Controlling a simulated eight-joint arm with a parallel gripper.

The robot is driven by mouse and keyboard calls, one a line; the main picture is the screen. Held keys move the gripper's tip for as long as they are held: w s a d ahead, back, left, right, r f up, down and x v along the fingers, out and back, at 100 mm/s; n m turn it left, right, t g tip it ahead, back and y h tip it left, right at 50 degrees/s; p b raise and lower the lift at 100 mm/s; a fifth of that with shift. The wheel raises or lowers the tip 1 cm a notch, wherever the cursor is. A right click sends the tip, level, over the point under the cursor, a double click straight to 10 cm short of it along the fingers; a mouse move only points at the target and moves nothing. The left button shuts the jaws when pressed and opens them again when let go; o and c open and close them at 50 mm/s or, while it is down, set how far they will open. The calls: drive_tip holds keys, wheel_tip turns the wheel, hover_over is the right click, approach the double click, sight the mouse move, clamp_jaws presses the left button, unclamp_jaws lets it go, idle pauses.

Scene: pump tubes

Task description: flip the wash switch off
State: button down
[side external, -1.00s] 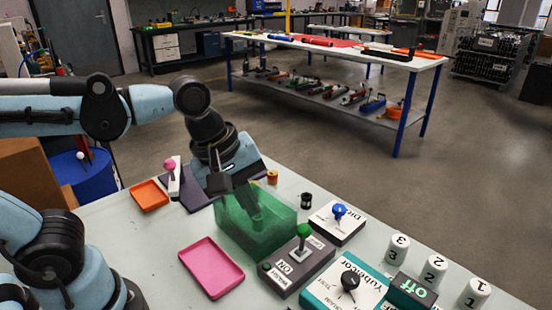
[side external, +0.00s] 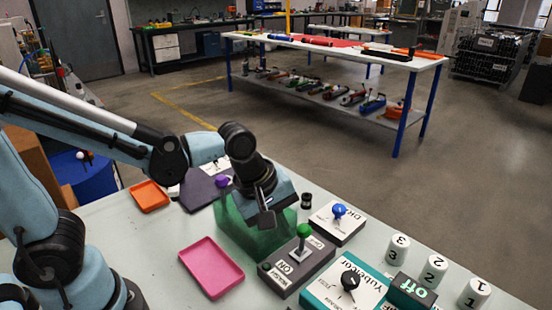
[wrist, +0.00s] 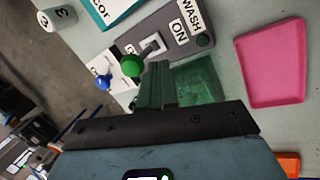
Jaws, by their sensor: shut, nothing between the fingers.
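The wash switch is a dark grey box (side external: 285,274) with a green-knobbed lever (side external: 304,231) standing up from its slot. In the wrist view its box (wrist: 203,41) carries WASH and ON labels, and the green knob (wrist: 131,65) shows at the slot's end away from them. I cannot tell the lever's exact tilt. My gripper (side external: 267,221) is shut and empty, to the left of the green knob in the side view, above the green translucent bin. In the wrist view its fingers (wrist: 155,80) end close beside the knob; contact cannot be told.
The green bin (side external: 238,236) stands left of the switch, and a pink tray (side external: 212,268) lies in front of it. A blue-knobbed box (side external: 345,232), a teal box with a black knob (side external: 320,294) and white numbered cylinders (side external: 397,249) stand to the right.

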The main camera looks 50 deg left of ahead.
drive_tip(key=shift+w+d, duration=0.25)
drive_tip(key=shift+w, duration=0.2)
drive_tip(key=shift+w, duration=0.1)
drive_tip(key=shift+w+r+g, duration=0.2)
drive_tip(key=shift+w+g, duration=0.95)
drive_tip(key=shift+g, duration=0.25)
drive_tip(key=shift+w, duration=0.55)
